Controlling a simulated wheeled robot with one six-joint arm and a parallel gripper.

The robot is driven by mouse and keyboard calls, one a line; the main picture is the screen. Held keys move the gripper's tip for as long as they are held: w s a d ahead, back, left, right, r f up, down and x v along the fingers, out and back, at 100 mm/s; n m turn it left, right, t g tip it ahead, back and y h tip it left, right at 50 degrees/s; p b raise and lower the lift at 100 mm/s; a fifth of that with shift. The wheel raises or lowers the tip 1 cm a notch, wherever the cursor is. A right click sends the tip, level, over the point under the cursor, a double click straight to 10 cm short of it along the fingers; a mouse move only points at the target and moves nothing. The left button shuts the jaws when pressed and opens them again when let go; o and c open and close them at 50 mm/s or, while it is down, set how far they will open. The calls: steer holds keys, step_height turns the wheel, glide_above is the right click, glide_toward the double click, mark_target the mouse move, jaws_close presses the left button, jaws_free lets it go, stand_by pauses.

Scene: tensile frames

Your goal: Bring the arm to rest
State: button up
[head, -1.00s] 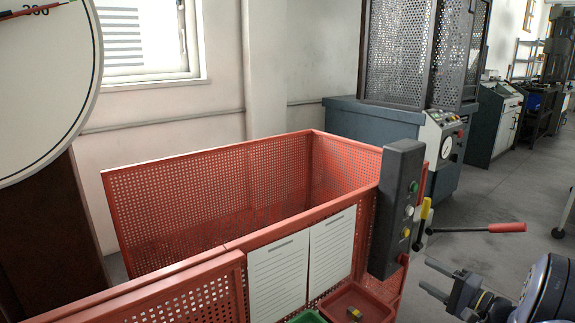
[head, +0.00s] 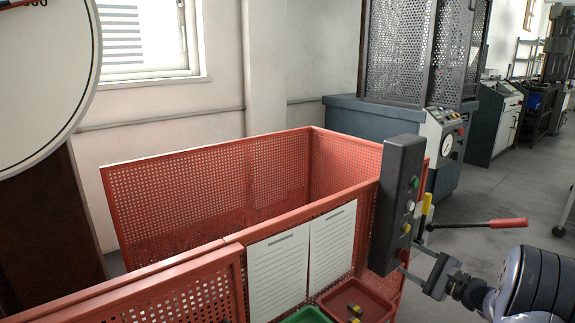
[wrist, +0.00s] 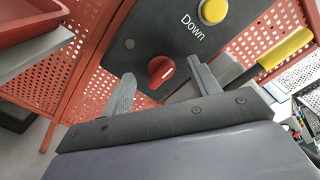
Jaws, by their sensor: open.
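My gripper (head: 408,259) is at the lower right of the head view, beside the bottom of the dark control box (head: 396,200). Its two fingers are apart with nothing held between them. In the wrist view my gripper (wrist: 162,88) faces the box's dark panel (wrist: 140,40). A yellow button (wrist: 213,10) labelled "Down" sits above the knob.
A red perforated guard (head: 205,190) fills the middle. A lever (head: 505,223) with a red grip sticks out right of the box. A red tray (head: 375,297) holds small pieces, beside a green tray (head: 305,315). Open floor (head: 490,190) lies to the right.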

steer(key=m+p, duration=0.3)
steer(key=m, duration=0.1)
steer(key=shift+r+m+p, duration=0.3)
steer(key=shift+r+p, duration=0.05)
steer(key=shift+p, duration=0.05)
steer(key=shift+s+d+f+m+p, duration=0.1)
steer(key=shift+s+d+m+p, duration=0.2)
steer(key=shift+m+p, duration=0.75)
steer(key=shift+s+d+f+m+p, duration=0.1)
steer(key=shift+s+d+m+p, duration=0.25)
steer(key=shift+m+p, duration=0.65)
steer(key=shift+s+d+f+m+p, duration=0.1)
steer(key=shift+s+d+m+p, duration=0.2)
steer(key=shift+m+p, duration=0.75)
steer(key=shift+r+m, duration=0.15)
steer(key=shift+m, duration=0.15)
